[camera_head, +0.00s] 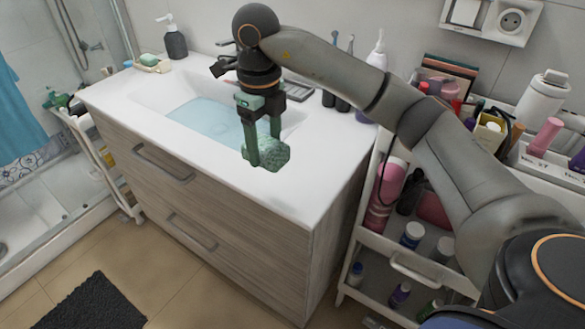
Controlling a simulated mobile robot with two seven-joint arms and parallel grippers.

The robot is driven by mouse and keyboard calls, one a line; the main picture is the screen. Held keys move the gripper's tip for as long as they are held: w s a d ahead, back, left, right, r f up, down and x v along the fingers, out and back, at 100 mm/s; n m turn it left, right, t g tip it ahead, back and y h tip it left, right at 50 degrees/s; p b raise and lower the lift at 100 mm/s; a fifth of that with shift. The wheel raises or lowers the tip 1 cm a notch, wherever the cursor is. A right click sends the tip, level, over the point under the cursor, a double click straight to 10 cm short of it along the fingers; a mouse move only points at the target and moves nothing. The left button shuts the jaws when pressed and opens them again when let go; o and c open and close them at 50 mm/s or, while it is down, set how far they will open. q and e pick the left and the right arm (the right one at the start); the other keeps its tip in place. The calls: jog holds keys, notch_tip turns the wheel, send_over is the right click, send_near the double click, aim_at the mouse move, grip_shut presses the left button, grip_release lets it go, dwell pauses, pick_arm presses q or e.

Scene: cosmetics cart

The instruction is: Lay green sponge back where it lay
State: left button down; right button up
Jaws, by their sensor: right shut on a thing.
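The green sponge (272,154) is a speckled dark green block near the front rim of the washbasin (293,188). My right gripper (264,154) points down from above, and its two green fingers are shut on the sponge. I cannot tell whether the sponge touches the basin rim or hangs just above it. My right arm reaches in from the right side of the picture. My left gripper is not in view.
Water (207,122) stands in the basin. A soap dish (152,65) and a dark pump bottle (174,42) stand at the back left. A cart (399,264) with bottles stands at the right. The countertop's front right is clear.

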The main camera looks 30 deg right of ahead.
send_over(292, 181)
jog(key=f, duration=0.5)
jog(key=shift+a+f, duration=0.25)
jog(key=shift+f, duration=0.15)
jog(key=f, duration=0.3)
jog(key=shift+d+f+p, duration=0.15)
jog(key=shift+d+p, duration=0.15)
jog(key=shift+p, duration=0.05)
jog(key=shift+f, duration=0.15)
jog(key=shift+f, duration=0.1)
jog(key=shift+f, duration=0.15)
jog(key=o, duration=1.2)
